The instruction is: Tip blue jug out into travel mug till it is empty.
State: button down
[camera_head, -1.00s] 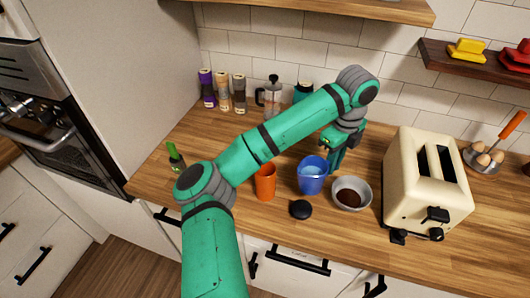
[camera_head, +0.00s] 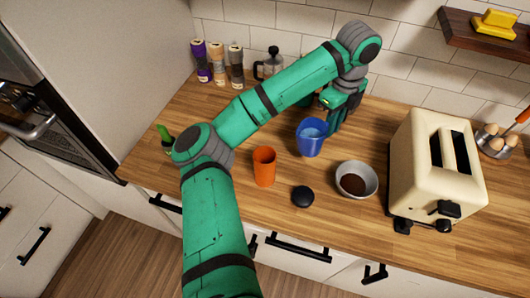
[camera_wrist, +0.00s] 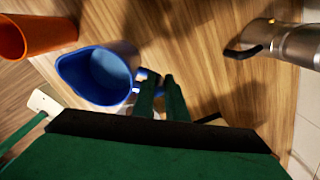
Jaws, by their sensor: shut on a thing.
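The blue jug (camera_head: 309,144) is held by its handle side, roughly upright, with pale liquid visible inside; it appears to be raised off the counter. My gripper (camera_head: 336,115) is shut on its handle, at the jug's right. In the wrist view, the jug (camera_wrist: 85,88) opens toward the camera, and my gripper's fingers (camera_wrist: 163,95) meet its handle. An open orange cup (camera_head: 264,168), which seems to be the travel mug, stands upright on the counter to the left of the jug and apart from it. It also shows in the wrist view (camera_wrist: 40,36). Its inside bottom is hidden.
A black round lid (camera_head: 302,197) lies in front of the jug. A bowl of dark grounds (camera_head: 372,188) and a cream toaster (camera_head: 415,170) stand to the right. The counter's front left is mostly clear.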

jog(key=s+a+r+t+h, duration=0.4)
jog(key=a+r+h, duration=0.4)
jog(key=r, duration=0.2)
jog(key=shift+r+h, duration=0.15)
jog(key=shift+h, duration=0.15)
dwell(1.1)
jog(key=shift+s+a+r+t+h, duration=0.2)
jog(key=shift+a+r+t+h, duration=0.1)
jog(key=shift+r+t, duration=0.1)
jog(key=shift+s+a+r+t+h, duration=1.15)
jog(key=shift+a+r+h, duration=0.45)
jog(key=shift+a+h, duration=0.65)
jog(key=d+y, duration=0.1)
jog(key=w+d+f+g+y, duration=0.2)
jog(key=shift+d+f+y, duration=0.2)
jog(key=shift+d+y, duration=0.05)
jog(key=shift+d, duration=0.15)
jog(key=shift+d, duration=0.1)
